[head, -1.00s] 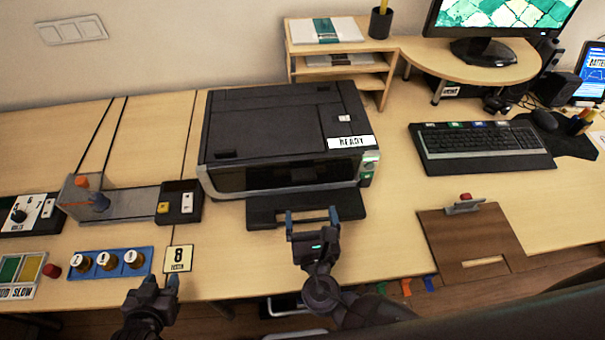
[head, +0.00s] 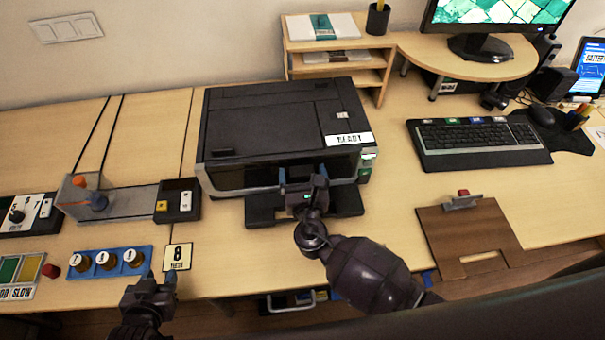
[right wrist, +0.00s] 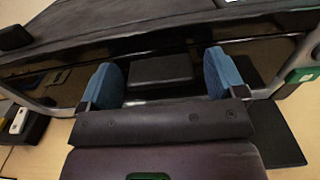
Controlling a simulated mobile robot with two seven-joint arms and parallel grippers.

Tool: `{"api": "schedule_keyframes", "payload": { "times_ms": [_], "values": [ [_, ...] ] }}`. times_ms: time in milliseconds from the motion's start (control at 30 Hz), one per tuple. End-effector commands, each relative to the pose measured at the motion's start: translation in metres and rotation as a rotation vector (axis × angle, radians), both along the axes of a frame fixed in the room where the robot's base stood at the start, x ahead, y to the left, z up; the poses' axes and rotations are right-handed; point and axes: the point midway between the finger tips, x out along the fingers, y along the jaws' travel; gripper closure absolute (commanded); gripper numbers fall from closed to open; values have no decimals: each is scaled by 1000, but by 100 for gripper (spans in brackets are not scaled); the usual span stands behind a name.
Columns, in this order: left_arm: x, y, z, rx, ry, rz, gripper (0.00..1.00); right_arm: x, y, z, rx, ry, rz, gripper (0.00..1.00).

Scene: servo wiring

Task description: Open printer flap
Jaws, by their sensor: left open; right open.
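The black printer (head: 270,118) stands on the desk with a label reading READY on its top right front. Its dark front opening (head: 240,178) faces me, and a black output tray (head: 262,216) sticks out below. My right gripper (head: 303,176) is open at the printer's front, above the tray. In the right wrist view its two blue fingertips (right wrist: 163,75) are apart, with the printer's dark front and a black block between them. I cannot tell whether they touch the printer. My left gripper (head: 158,280) is open and empty near the desk's front edge.
A control box with an orange knob (head: 80,182) and a blue rack with several round knobs (head: 106,262) lie left of the printer. A clipboard (head: 468,240) and keyboard (head: 478,143) lie to the right. A wooden shelf (head: 338,60) stands behind.

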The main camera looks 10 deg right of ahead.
Motion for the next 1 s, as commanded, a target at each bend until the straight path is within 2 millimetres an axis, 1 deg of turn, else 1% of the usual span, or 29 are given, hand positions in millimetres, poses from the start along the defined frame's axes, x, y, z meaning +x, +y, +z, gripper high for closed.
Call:
{"api": "schedule_keyframes", "payload": {
  "times_ms": [133, 167, 200, 600, 1000],
  "values": [
    [-1, 0, 0, 0, 1, 0, 57, 0, 0, 0, 0, 0, 0, 11],
    [-1, 0, 0, 0, 1, 0, 57, 0, 0, 0, 0, 0, 0, 12],
    [-1, 0, -1, 0, 2, 0, 57, 0, 0, 0, 0, 0, 0, 18],
    [-6, 1, -3, 1, 11, 3, 57, 0, 0, 0, 0, 0, 0, 79],
    [-3, 0, -2, 1, 6, 1, 57, -3, 0, -1, 0, 1, 0, 79]
  ]
}}
